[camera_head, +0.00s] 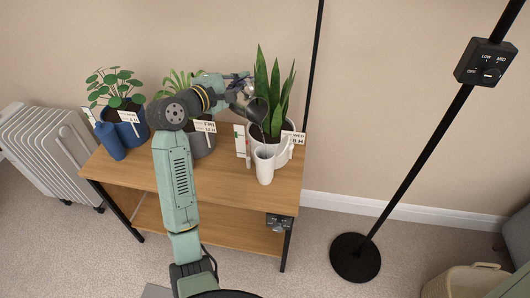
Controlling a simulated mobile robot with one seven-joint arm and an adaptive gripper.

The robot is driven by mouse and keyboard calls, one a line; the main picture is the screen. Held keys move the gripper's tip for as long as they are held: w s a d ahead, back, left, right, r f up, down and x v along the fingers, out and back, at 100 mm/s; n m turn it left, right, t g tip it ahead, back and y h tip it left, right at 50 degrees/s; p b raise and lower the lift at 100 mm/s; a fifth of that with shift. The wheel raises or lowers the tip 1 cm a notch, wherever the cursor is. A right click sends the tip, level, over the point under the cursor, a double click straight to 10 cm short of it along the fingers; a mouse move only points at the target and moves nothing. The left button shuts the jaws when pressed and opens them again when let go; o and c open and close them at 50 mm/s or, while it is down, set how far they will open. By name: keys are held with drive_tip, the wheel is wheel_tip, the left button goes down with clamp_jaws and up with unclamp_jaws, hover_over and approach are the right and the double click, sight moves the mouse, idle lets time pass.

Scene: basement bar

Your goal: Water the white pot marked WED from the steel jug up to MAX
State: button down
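The white pot (281,157) stands at the right end of the wooden bench and holds a tall snake plant (274,92). A label card (293,137) sits at its rim; its lettering is too small to read surely. The dark steel jug (257,110) is tilted above the pot's left side, mouth towards the plant. My gripper (246,91) is at the jug's upper left and appears shut on it; the fingers are small and partly hidden. The soil, the water level and any MAX mark cannot be made out.
A white vase-like vessel (264,165) stands in front of the white pot, with a white card (241,143) to its left. A grey pot (201,142), a blue pot (131,130) and a blue bottle (110,141) stand further left. A black lamp pole (418,158) rises at right.

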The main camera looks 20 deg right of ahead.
drive_tip(key=shift+r+b, duration=0.25)
drive_tip(key=shift+b, duration=0.15)
idle(0.4)
drive_tip(key=w+p, duration=0.1)
drive_tip(key=w+n+p, duration=0.1)
drive_tip(key=p, duration=0.1)
drive_tip(key=w+n+g+p, duration=0.1)
drive_tip(key=p, duration=0.1)
drive_tip(key=shift+w+a+y, duration=0.25)
drive_tip(key=shift+a+y, duration=0.05)
drive_tip(key=shift+a, duration=0.1)
drive_tip(key=shift+f+n, duration=0.2)
drive_tip(key=shift+n, duration=0.2)
drive_tip(key=shift+w+n+g+p, duration=0.35)
drive_tip(key=shift+n+g+p, duration=0.05)
drive_tip(key=shift+p, duration=0.1)
drive_tip(key=shift+r, duration=0.2)
idle(0.4)
